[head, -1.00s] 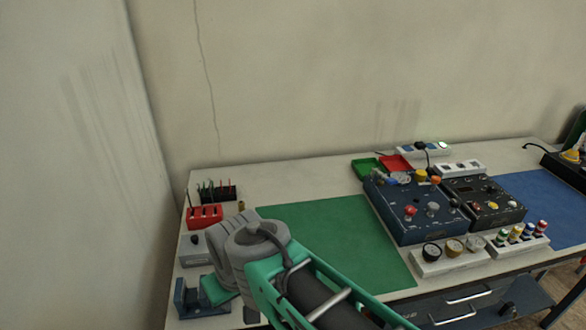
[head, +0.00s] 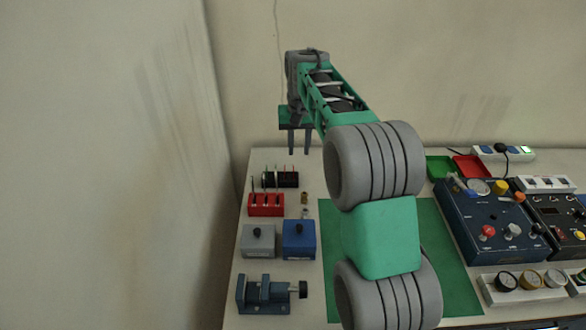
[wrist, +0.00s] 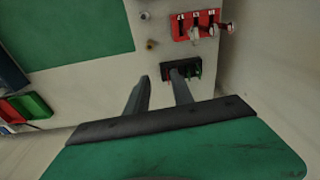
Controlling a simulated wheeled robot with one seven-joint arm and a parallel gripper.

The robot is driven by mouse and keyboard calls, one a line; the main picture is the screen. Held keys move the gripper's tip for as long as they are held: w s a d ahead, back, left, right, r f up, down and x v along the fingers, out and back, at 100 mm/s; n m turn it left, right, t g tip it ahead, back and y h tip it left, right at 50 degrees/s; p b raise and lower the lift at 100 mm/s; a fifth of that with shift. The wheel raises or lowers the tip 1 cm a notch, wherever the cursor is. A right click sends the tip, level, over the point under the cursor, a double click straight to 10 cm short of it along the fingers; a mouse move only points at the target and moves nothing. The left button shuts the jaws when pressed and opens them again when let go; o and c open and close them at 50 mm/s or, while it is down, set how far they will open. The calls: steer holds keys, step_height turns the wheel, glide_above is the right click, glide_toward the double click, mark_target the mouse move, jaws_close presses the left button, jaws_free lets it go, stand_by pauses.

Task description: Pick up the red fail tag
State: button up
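A small black rack (head: 287,180) stands at the back left of the bench with thin upright pieces in it. In the wrist view the rack (wrist: 167,66) shows small reddish bits on its left and green bits on its right. The red fail tag may be among the reddish bits; they are too small to tell. My gripper (head: 299,150) is open and empty, above and behind the black rack in the head view. In the wrist view its two fingers (wrist: 160,77) are apart, and the right one partly covers the rack.
A red holder (head: 265,207) with upright pieces stands in front of the black rack. Grey (head: 258,241) and blue boxes (head: 299,242) and a vise (head: 265,292) are nearer. A green mat (head: 455,275), a red tray (head: 471,167) and a blue panel (head: 485,215) are to the right.

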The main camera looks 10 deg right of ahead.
steer(key=shift+m+g, duration=0.4)
steer(key=shift+g, duration=0.2)
steer(key=w+f+p, duration=0.1)
steer(key=w+f, duration=0.1)
steer(key=f, duration=0.3)
steer(key=w+f+p, duration=0.2)
steer(key=w+f, duration=0.1)
steer(key=f, duration=0.2)
steer(key=w+f+p, duration=0.1)
steer(key=w+f, duration=0.2)
steer(key=f, duration=0.2)
steer(key=shift+w+f+p, duration=0.1)
steer(key=shift+f+p, duration=0.25)
steer(key=shift+p, duration=0.05)
jaws_close()
